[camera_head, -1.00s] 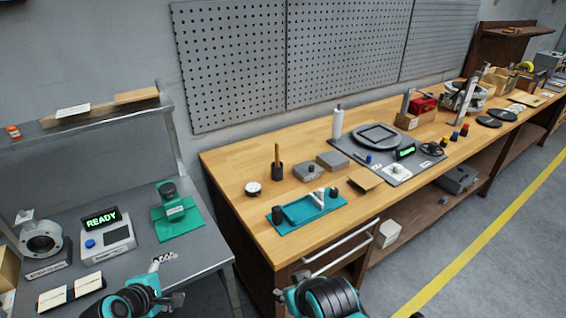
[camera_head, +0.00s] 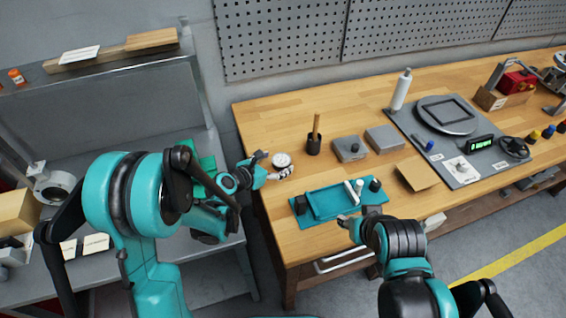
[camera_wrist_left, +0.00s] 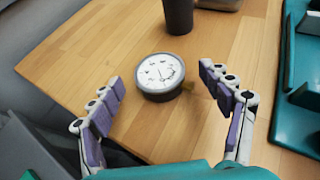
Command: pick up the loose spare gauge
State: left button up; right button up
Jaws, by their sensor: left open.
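The loose gauge (camera_head: 282,160), a round dial with a white face and dark rim, lies face up on the wooden bench near its left end. It also shows in the left wrist view (camera_wrist_left: 160,75), with a small brass stem at its lower right. My left gripper (camera_head: 272,166) is open at the gauge's near left side. In the left wrist view its two fingers (camera_wrist_left: 163,98) stand apart on either side of the gauge, which lies slightly beyond the fingertips. My right gripper (camera_head: 345,221) is by the front edge of the teal tray; its jaw state is unclear.
A teal tray (camera_head: 325,214) with white and dark parts lies to the right of the gauge. A dark cup (camera_head: 314,146) with a wooden handle stands behind it. Grey blocks (camera_head: 384,138) sit farther right. Bench around the gauge is clear.

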aim_at(281, 161)
pick_arm(q)
jog(key=b+x, duration=0.1)
jog(key=x, duration=0.2)
jog(key=shift+f, duration=0.25)
jog(key=shift+w+d+f, duration=0.1)
jog(key=shift+w+d, duration=0.1)
jog(key=shift+w, duration=0.05)
jog(key=c, duration=1.4)
